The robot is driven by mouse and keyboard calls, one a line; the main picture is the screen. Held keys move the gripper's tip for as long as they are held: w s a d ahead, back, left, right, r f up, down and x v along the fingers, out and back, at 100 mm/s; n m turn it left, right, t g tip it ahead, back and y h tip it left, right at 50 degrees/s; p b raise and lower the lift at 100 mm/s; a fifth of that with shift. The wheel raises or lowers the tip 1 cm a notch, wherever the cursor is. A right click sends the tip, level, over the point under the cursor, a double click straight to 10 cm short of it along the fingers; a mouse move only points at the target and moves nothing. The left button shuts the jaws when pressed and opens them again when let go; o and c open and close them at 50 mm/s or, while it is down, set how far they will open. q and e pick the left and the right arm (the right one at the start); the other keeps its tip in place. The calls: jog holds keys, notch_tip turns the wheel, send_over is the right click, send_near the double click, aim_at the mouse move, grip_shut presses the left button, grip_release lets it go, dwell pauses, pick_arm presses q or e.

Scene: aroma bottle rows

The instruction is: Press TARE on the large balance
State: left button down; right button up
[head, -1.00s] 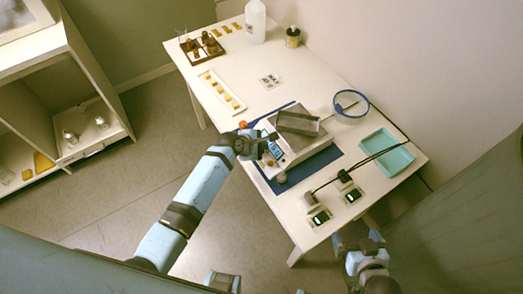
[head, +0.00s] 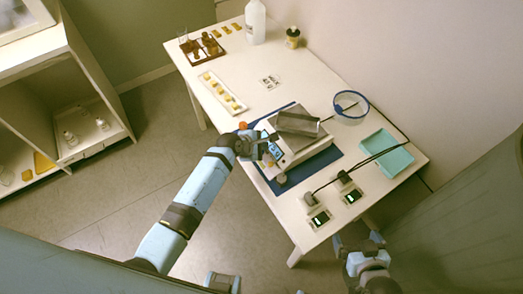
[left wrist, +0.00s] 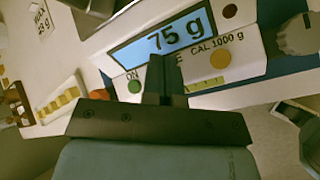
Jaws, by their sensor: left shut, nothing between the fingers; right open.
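The large balance (head: 307,153) stands on a blue mat on the table, with a grey pan on top. In the left wrist view its display (left wrist: 165,40) shows "75 g", possibly with more digits cut off or hidden. On its front are a green ON button (left wrist: 134,87) and a yellow button (left wrist: 220,59) by "CAL 1000 g". Between them only a label's last letter "E" shows; my fingers hide the rest and any button there. My left gripper (left wrist: 162,62) is shut and empty, fingertips at the panel just below the display; contact cannot be told. My right gripper (head: 357,240) is open near the table's front edge.
Two small devices with dark displays (head: 319,218) stand front right, with cables running back past a teal tray (head: 386,154). A white strip with yellow pieces (head: 222,92) and a bottle (head: 256,24) are further left.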

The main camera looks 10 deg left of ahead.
dwell(0.7)
pick_arm(q)
jog(key=shift+f, duration=0.2)
jog(key=shift+f, duration=0.25)
jog(key=shift+f, duration=0.35)
dwell(0.5)
dwell(0.3)
jog(key=shift+r+p, duration=0.65)
jog(key=shift+p, duration=0.25)
jog(key=shift+r, duration=0.15)
jog(key=shift+p, duration=0.3)
